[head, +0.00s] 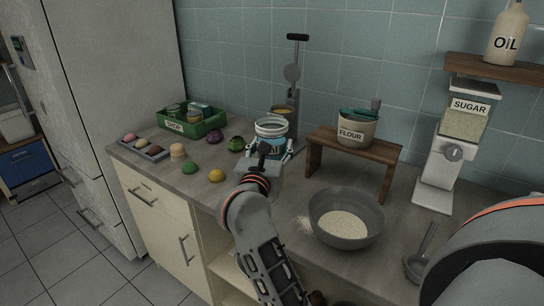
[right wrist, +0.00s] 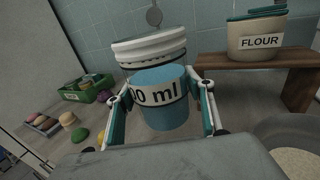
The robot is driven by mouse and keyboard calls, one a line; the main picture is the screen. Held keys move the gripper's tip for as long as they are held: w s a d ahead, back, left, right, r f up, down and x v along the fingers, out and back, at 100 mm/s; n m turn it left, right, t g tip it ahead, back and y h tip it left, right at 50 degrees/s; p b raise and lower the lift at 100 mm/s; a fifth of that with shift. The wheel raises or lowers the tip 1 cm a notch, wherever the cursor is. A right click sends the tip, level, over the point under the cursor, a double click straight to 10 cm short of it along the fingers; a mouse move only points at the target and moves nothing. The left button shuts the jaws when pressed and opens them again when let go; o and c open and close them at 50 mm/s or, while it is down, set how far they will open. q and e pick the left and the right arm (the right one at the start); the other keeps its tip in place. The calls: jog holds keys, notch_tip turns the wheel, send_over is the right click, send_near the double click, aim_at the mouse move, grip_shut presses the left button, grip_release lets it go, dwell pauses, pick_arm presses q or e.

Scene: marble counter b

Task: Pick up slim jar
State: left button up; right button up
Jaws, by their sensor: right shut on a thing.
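A blue jar (head: 270,131) with a white upper part stands out near the middle of the counter in the head view. In the right wrist view the blue jar (right wrist: 165,112) carries a white label ending in "0 ml". A wide white banded piece (right wrist: 148,48) shows above and behind its blue body; I cannot tell if it is its lid. My right gripper (head: 268,152) is shut on the blue jar, one finger on each side, also seen in the right wrist view (right wrist: 160,98). The jar's base is hidden in the head view. My left gripper is not in view.
A green crate (head: 211,122), purple and green vegetables, and a tray of small items (head: 143,149) lie left. A wooden stand (head: 383,150) bears a FLOUR pot (head: 357,130). A grey bowl (head: 373,232) of flour, a ladle (head: 419,262) and a sugar dispenser (head: 450,150) are right.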

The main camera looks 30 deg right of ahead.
aim_at(270, 134)
jog(key=shift+r+p, duration=0.35)
jog(key=shift+r, duration=2.55)
jog(key=shift+s+f, duration=0.3)
jog(key=shift+s, duration=0.05)
jog(key=s+a+f+p, duration=0.2)
jog(key=s+f+p, duration=0.2)
jog(key=s+f, duration=0.4)
jog(key=s, duration=0.3)
jog(key=shift+a+f, duration=0.2)
jog(key=shift+f, duration=0.15)
jog(key=shift+s+m, duration=0.1)
jog(key=shift+m, duration=0.2)
